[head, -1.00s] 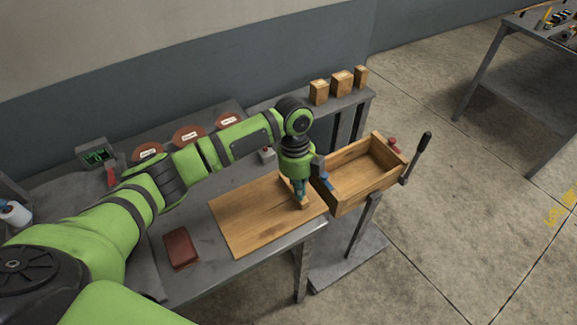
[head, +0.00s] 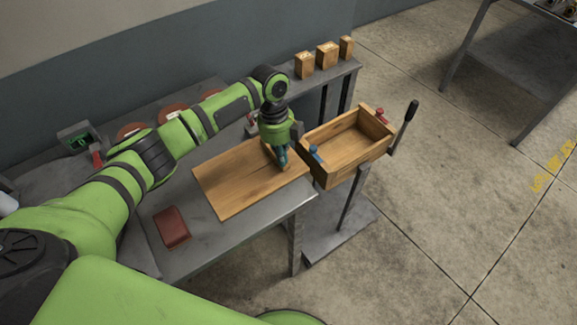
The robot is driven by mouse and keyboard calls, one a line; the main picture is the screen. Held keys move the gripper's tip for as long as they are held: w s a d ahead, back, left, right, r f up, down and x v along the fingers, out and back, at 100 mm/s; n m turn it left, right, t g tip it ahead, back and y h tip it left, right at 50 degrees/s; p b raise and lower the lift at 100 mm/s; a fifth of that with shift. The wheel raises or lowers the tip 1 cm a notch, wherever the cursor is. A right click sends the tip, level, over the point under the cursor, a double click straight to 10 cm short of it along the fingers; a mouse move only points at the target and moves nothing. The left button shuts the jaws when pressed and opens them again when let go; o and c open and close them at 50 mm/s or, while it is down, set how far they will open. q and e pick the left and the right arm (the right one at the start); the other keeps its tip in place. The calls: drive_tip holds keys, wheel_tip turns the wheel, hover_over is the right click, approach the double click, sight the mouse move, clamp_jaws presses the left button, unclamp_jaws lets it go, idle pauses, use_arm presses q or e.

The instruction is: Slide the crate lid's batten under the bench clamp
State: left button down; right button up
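The crate lid (head: 235,183) is a flat wooden board lying on the grey bench. Its batten (head: 286,166) is a short raised wooden strip near the right end, partly hidden by my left gripper. My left gripper (head: 282,160) points down with its teal fingers at the batten; they look closed on it, though the contact is small in view. A small grey and red fixture (head: 251,122), seemingly the bench clamp, stands behind the lid, partly hidden by my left arm. My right gripper is out of view.
An open wooden crate (head: 343,160) with blue and red knobs sits on a stand right of the bench. A dark red box (head: 172,227) lies at the bench's front left. Several wooden blocks (head: 326,56) stand on the back shelf. Red discs (head: 172,112) lie behind my arm.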

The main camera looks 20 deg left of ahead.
use_arm(q)
drive_tip(key=shift+s+a+f, duration=0.15)
drive_tip(key=shift+a+f, duration=0.05)
drive_tip(key=shift+a, duration=0.05)
